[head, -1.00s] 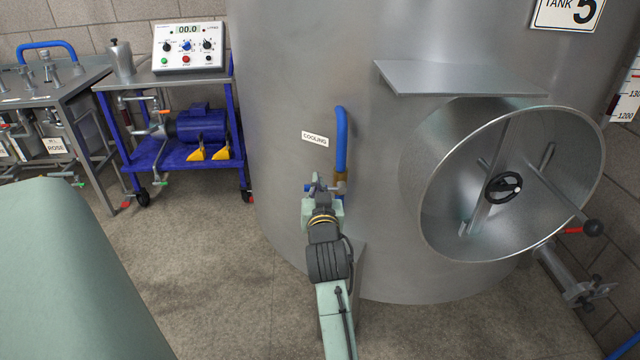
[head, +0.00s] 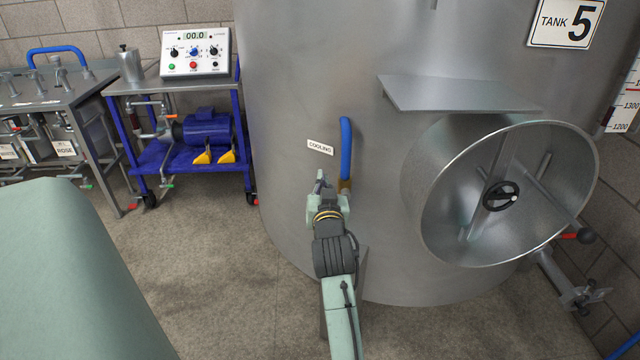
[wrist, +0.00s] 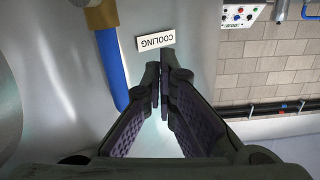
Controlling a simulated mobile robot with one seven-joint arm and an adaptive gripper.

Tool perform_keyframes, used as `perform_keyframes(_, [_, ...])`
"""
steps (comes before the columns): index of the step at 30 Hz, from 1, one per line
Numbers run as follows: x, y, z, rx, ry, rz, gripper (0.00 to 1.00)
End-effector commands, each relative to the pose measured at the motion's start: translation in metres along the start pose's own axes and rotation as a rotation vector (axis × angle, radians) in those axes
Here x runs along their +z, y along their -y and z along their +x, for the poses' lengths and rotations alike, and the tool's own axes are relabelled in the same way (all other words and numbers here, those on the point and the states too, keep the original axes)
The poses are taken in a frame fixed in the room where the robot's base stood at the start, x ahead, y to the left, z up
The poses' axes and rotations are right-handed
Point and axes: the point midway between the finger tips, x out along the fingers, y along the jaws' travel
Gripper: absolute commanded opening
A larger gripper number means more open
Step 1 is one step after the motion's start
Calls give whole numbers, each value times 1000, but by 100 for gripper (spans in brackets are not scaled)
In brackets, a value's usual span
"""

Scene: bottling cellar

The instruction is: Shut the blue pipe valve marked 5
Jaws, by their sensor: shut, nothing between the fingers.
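A blue pipe (head: 346,147) runs upright on the front of the steel tank (head: 300,70), whose sign (head: 566,23) reads TANK 5. A brass fitting (head: 345,186) sits at its lower end. In the wrist view, which is upside down, the blue pipe (wrist: 112,72) and brass fitting (wrist: 101,14) are left of my fingers. A bit of blue shows at the fitting's top edge there; I cannot tell if it is a handle. My gripper (head: 320,178) is shut and empty, just left of the fitting. Its fingertips (wrist: 164,62) point at the tank wall near the COOLING label (wrist: 155,40).
A large round steel manway (head: 425,190) with a handwheel (head: 500,196) juts out right of the pipe, under a flat shelf (head: 450,94). A blue pump cart (head: 185,160) stands left. Floor (head: 220,270) is clear left of my arm.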

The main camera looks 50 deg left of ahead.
Motion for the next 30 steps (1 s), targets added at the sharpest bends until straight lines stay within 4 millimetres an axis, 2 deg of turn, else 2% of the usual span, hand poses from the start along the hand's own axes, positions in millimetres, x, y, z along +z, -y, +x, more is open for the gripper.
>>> perform_keyframes(1, [8, 0, -16, -1, -2, 3, 0])
perform_keyframes(6, [7, 0, -57, -1, -2, 3, 0])
perform_keyframes(12, [5, 1, -88, -1, -1, 2, 0])
perform_keyframes(18, [4, 1, -99, -1, -1, 1, 0])
perform_keyframes(30, [3, 1, -99, -1, -1, 1, 0])
